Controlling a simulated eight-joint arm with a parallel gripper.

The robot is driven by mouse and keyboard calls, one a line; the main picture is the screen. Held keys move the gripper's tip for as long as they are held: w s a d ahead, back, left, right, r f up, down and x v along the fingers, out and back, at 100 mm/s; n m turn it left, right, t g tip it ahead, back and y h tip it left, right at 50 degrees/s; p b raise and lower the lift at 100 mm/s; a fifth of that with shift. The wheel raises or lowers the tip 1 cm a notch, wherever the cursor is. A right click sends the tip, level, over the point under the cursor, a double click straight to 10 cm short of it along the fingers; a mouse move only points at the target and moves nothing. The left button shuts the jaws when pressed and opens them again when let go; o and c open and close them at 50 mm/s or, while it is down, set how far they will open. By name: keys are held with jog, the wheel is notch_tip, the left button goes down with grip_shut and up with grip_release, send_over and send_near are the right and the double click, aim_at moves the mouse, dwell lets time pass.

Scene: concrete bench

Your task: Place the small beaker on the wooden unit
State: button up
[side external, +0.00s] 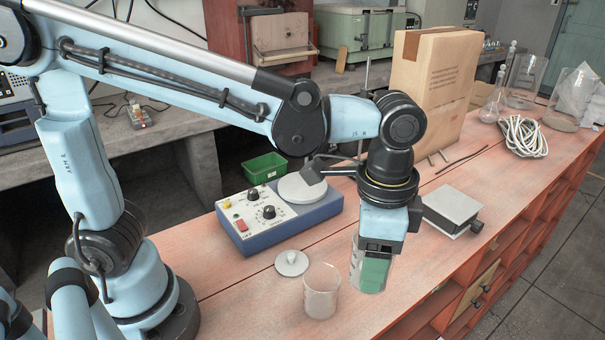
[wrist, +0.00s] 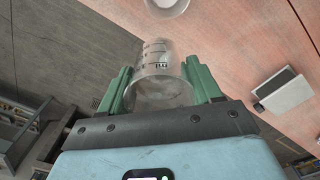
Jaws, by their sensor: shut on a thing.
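My gripper (side external: 372,272) is shut on the small beaker (side external: 354,262), a clear glass with printed marks. Its green fingers hide much of the beaker in the side view. In the wrist view the beaker (wrist: 162,75) sits between the two green fingers (wrist: 162,90), with its open rim toward me. The wooden unit (side external: 440,246) is the long reddish bench with open compartments and drawers along its right side. The beaker is over its top, and I cannot tell whether its base touches the wood.
A second clear beaker (side external: 321,292) stands close, left of my gripper. A white knobbed lid (side external: 291,264) lies behind it. A blue instrument with a round plate (side external: 278,215), a small grey-white platform (side external: 453,210) and a tall cardboard box (side external: 432,95) stand around. Coiled rope (side external: 523,137) and glassware are farther right.

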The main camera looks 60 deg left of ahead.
jog(key=shift+s+d+f, duration=0.2)
jog(key=shift+s+d, duration=0.1)
jog(key=shift+d, duration=0.05)
jog(key=shift+w+f, duration=0.15)
jog(key=shift+f, duration=0.05)
jog(key=w+a+f, duration=0.4)
jog(key=w+a, duration=0.1)
jog(key=w+a+f, duration=0.2)
jog(key=w, duration=0.1)
jog(key=shift+w+a+f, duration=0.1)
jog(key=shift+a+f, duration=0.05)
jog(key=shift+f, duration=2.2)
jog(key=shift+f, duration=0.15)
jog(key=o, duration=1.3)
jog(key=shift+c, duration=0.2)
